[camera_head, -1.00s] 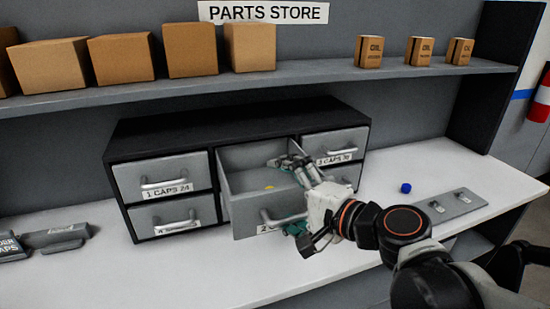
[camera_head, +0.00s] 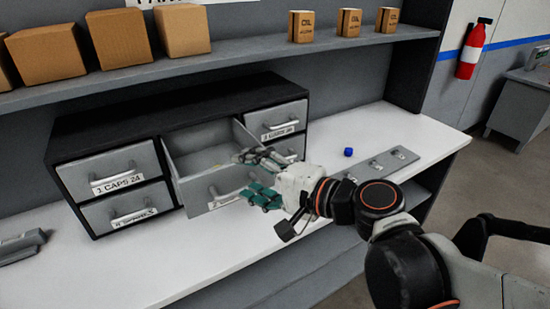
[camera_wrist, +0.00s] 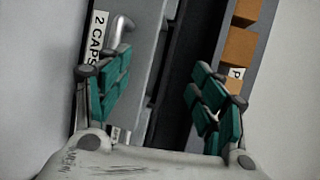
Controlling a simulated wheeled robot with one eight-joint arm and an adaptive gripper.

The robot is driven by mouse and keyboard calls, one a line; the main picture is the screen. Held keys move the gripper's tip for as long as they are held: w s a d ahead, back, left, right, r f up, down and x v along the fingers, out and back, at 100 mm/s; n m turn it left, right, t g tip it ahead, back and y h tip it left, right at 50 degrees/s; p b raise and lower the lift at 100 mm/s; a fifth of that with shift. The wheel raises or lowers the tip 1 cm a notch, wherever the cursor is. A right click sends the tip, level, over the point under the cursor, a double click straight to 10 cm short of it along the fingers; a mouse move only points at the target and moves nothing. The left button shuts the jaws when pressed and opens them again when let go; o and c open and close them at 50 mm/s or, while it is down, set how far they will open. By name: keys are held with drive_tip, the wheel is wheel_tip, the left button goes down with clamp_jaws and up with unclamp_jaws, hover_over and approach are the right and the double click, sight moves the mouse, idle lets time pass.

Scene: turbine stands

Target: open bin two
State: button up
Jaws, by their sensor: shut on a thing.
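Bin two (camera_head: 197,195) is the grey top-middle drawer of the dark cabinet (camera_head: 150,117). It is pulled well out, with its inside showing. My gripper (camera_head: 253,176) straddles the right part of its front panel, one finger over the drawer's inside and the green-padded finger outside. The jaws are shut on the drawer front, though the fingers look wide apart in the wrist view (camera_wrist: 160,95). There the "2 CAPS" label (camera_wrist: 98,45) and the handle (camera_wrist: 122,30) show by the left finger. The exact contact is hidden.
Other drawers beside and below are shut, including the one labelled 1 CAPS (camera_head: 115,172). A blue cap (camera_head: 348,152) and a grey plate (camera_head: 375,165) lie to the right on the white bench. Boxes stand on the shelf (camera_head: 220,58) above. Bare floor is at right.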

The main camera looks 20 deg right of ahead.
drive_tip(key=shift+w+f, duration=0.15)
drive_tip(key=c, duration=0.6)
drive_tip(key=shift+o, duration=0.2)
drive_tip(key=p+v, duration=0.5)
drive_tip(key=v, duration=0.5)
drive_tip(key=shift+s+f, duration=0.2)
drive_tip(key=shift+s, duration=0.05)
